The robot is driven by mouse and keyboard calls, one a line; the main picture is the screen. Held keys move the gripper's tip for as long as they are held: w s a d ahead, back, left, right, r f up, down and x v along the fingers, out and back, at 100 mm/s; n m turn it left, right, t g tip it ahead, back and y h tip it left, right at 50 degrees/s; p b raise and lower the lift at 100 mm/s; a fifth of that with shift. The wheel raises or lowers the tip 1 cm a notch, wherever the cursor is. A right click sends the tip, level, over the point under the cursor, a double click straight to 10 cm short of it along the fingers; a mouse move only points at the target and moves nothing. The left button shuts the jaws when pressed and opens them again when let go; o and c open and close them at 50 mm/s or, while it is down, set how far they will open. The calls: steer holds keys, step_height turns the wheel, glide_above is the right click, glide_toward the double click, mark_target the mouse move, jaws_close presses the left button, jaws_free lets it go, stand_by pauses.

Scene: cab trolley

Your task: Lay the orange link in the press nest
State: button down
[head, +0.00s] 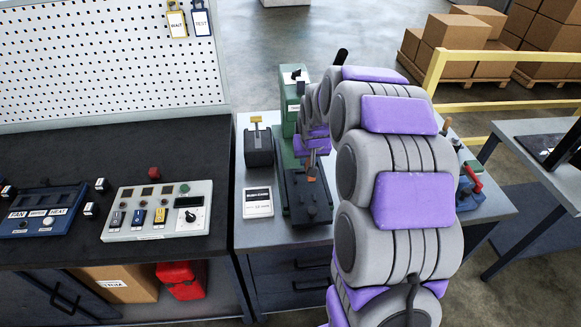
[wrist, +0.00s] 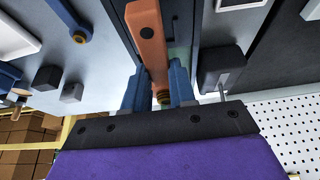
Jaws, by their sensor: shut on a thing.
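The orange link (wrist: 152,45) is a flat bar with dark round holes. My gripper (wrist: 160,88) is shut on one end of it, between two blue fingers. In the head view a small part of the orange link (head: 312,175) shows below my gripper (head: 312,158), over the dark bed of the press. The green press (head: 287,125) stands on the grey cabinet, partly behind my arm. Its dark bed (head: 308,212) reaches toward the front. The nest cannot be made out clearly, and I cannot tell whether the link touches the bed.
Left of the press are a dark box with a yellow-topped lever (head: 258,150) and a white-labelled card (head: 258,203). A control panel (head: 158,212) lies on the black bench. Right of my arm is a blue fixture with a red handle (head: 472,178).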

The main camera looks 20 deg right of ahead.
mark_target(305, 185)
steer(key=shift+d+f, duration=0.3)
steer(key=shift+f, duration=0.05)
steer(key=shift+a+f+b, duration=0.3)
steer(key=shift+f, duration=0.25)
steer(key=shift+a+f+b, duration=0.3)
steer(key=shift+f, duration=0.2)
steer(key=shift+d+f+b, duration=0.25)
steer(key=shift+f+b, duration=0.05)
steer(key=shift+f, duration=0.45)
steer(key=shift+d+f+b, duration=0.25)
steer(key=shift+f+b, duration=0.05)
steer(key=shift+f, duration=0.45)
steer(key=shift+a+f+b, duration=0.15)
steer(key=shift+f+b, duration=0.1)
steer(key=shift+f, duration=0.3)
steer(key=shift+a+f+b, duration=0.15)
steer(key=shift+f+b, duration=0.05)
steer(key=shift+f, duration=0.3)
steer(key=shift+d+f, duration=0.15)
steer(key=shift+f, duration=1.1)
steer(key=shift+f, duration=0.15)
steer(key=c, duration=0.8)
jaws_free()
steer(key=shift+c, duration=0.2)
